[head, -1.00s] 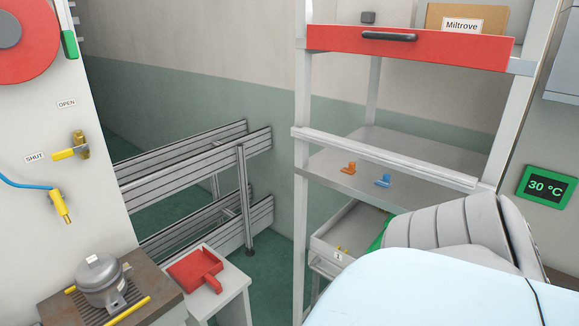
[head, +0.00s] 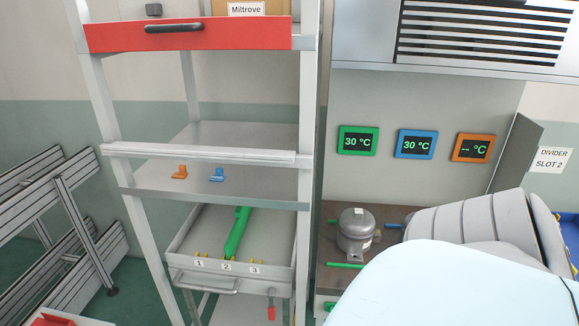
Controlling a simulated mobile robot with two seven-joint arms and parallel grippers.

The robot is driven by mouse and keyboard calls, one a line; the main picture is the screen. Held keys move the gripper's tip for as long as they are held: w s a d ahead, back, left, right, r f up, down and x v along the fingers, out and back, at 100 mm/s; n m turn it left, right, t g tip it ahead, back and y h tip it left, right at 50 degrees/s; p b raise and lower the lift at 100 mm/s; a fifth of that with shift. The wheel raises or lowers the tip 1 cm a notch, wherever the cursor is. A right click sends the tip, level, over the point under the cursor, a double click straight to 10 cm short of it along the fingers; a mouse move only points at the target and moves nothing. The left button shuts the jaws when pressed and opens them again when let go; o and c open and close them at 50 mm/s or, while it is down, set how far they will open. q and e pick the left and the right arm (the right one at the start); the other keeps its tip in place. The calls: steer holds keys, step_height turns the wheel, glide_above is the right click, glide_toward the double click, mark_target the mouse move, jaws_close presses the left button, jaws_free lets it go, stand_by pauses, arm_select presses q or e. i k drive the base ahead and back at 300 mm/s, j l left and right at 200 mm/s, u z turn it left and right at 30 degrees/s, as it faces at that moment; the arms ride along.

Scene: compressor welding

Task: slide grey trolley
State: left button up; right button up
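A grey tray-topped unit with a front handle, apparently the grey trolley (head: 285,271), stands low inside the tall shelf frame, left of centre in the head view. Its front edge carries labels 1, 2 and 3, with small yellow pegs by them. A long green tool (head: 238,232) lies in it, near label 2. A red piece (head: 271,312) hangs below its front right. The lower part of the trolley is cut off by the picture's edge. Neither of my grippers is in view.
The shelf frame (head: 308,130) has a red drawer (head: 190,33) and a shelf with an orange and a blue piece. A compressor (head: 357,232) stands on a bench to the right. Metal rails (head: 45,225) stand left. My own arm covers the lower right.

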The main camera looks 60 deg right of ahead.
mark_target(267, 248)
steer(key=z, duration=1.35)
steer(key=i+z, duration=0.2)
steer(key=z, duration=0.15)
steer(key=i+z, duration=0.35)
steer(key=k+l, duration=0.05)
steer(key=k, duration=0.05)
